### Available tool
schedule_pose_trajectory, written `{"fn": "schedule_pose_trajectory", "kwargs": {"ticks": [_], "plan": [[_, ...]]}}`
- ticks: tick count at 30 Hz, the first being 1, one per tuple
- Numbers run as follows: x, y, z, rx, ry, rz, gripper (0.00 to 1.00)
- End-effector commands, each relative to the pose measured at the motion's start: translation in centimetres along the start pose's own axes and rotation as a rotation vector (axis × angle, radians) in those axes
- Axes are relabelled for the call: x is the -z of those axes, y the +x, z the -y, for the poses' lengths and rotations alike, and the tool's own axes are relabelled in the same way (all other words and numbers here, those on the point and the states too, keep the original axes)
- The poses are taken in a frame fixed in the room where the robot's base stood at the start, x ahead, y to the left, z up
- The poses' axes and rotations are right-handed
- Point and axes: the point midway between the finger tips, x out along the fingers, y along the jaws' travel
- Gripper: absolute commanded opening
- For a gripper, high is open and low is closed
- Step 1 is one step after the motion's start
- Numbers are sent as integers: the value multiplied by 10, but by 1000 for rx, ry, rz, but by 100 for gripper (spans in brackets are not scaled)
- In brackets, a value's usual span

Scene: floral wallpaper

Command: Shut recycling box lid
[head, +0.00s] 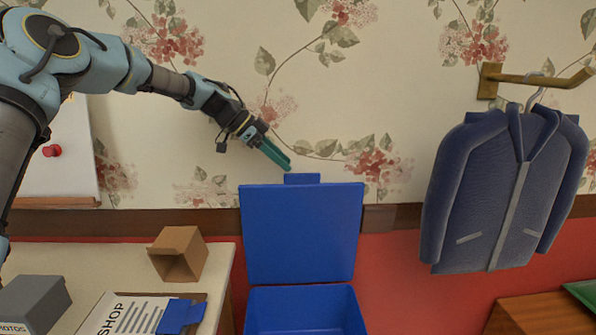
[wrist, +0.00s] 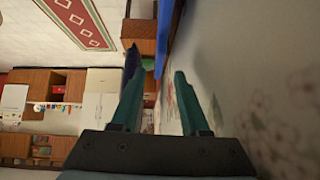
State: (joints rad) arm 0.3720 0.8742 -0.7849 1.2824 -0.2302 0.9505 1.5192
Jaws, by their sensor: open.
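The blue recycling box (head: 304,310) stands at the bottom centre of the head view, cut off by the frame edge. Its blue lid (head: 302,232) is open and stands upright at the back, near the wall, with a small tab (head: 302,179) on its top edge. My gripper (head: 287,165) has green fingers and appears just above the lid's top edge, beside the tab. In the wrist view my gripper (wrist: 156,66) is open with nothing between its fingers. A blue strip, likely the lid (wrist: 164,35), shows edge-on beyond the fingertips. Whether the fingers touch the lid cannot be told.
A table (head: 220,262) at left holds a cardboard box (head: 178,254), a grey box (head: 35,304) and papers. A blue jacket (head: 500,190) hangs from a wall hook (head: 530,79) at right. A wooden surface (head: 540,316) stands below it. The floral wall is close behind the lid.

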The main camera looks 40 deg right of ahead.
Motion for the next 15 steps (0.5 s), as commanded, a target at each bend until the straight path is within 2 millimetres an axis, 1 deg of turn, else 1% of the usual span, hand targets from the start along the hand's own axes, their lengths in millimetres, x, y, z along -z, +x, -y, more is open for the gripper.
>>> {"fn": "schedule_pose_trajectory", "kwargs": {"ticks": [1, 3, 9, 15], "plan": [[3, 9, -1, -4, -1, 0, 45], [3, 21, 0, -3, -1, 0, 45], [1, 49, 0, -1, -1, 1, 45], [0, 59, 0, 1, -1, 1, 45]]}}
